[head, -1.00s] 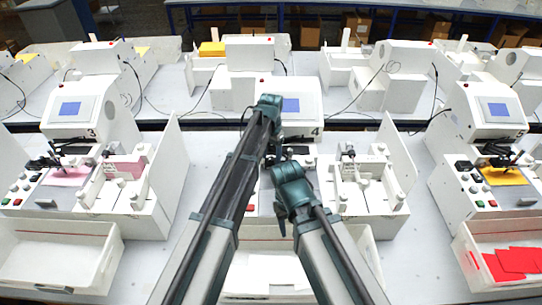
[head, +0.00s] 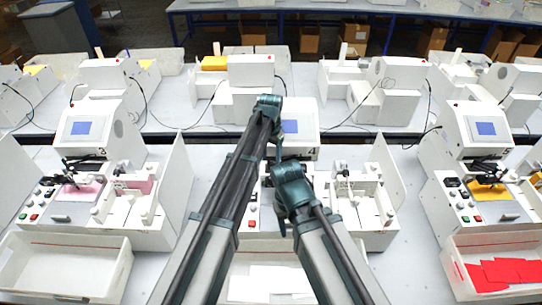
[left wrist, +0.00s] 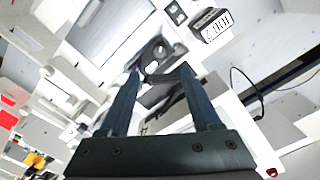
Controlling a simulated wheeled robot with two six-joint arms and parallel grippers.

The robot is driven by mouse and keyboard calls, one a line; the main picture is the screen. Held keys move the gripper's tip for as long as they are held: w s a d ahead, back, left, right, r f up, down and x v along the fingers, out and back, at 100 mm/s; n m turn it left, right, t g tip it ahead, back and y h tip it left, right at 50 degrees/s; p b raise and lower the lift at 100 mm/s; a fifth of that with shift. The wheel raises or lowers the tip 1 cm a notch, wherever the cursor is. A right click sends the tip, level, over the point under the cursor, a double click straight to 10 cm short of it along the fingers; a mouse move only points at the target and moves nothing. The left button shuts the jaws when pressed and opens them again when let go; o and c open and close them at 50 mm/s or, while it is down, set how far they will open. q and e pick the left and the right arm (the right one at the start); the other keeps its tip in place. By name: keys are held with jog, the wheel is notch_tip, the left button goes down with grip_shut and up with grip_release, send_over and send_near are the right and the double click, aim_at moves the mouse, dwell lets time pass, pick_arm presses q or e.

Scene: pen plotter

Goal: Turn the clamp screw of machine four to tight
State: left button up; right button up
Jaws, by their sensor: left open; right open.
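Machine four (head: 303,113) is the white plotter in the middle of the head view, with a blue screen and a "4" label. My arms cover much of its front. My left gripper (head: 275,160) is over the machine's work area, mostly hidden by its own arm. In the left wrist view, the left gripper (left wrist: 160,74) is open, its two dark fingers apart. A dark fitting with a round part (left wrist: 157,50) lies just beyond the fingertips; I cannot tell whether it is the clamp screw. My right gripper (head: 283,226) is lower, in front of the machine, and its fingers barely show.
Machine three (head: 85,130) stands to the left and another plotter (head: 487,128) to the right. A white tray (head: 350,290) with paper is in front of machine four. A tray with red sheets (head: 500,241) is at right. A small counter (left wrist: 210,25) shows in the wrist view.

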pick_arm(q)
notch_tip(320, 180, up, 3)
jog(key=shift+r+p, duration=0.1)
jog(key=shift+p, duration=0.85)
pick_arm(e)
notch_tip(320, 180, up, 3)
pick_arm(q)
jog(key=s+a+f+n+b, duration=0.1)
jog(key=s+a+f+b, duration=0.2)
jog(key=s+f+b, duration=0.8)
jog(key=s+a+f+n+y+b, duration=0.1)
jog(key=s+a+f+n+b, duration=0.1)
jog(key=s+f+b, duration=1)
jog(key=s+a, duration=0.1)
jog(key=s, duration=0.4)
jog(key=shift+s+n, duration=0.3)
jog(key=shift+s, duration=0.1)
pick_arm(e)
notch_tip(320, 180, down, 23)
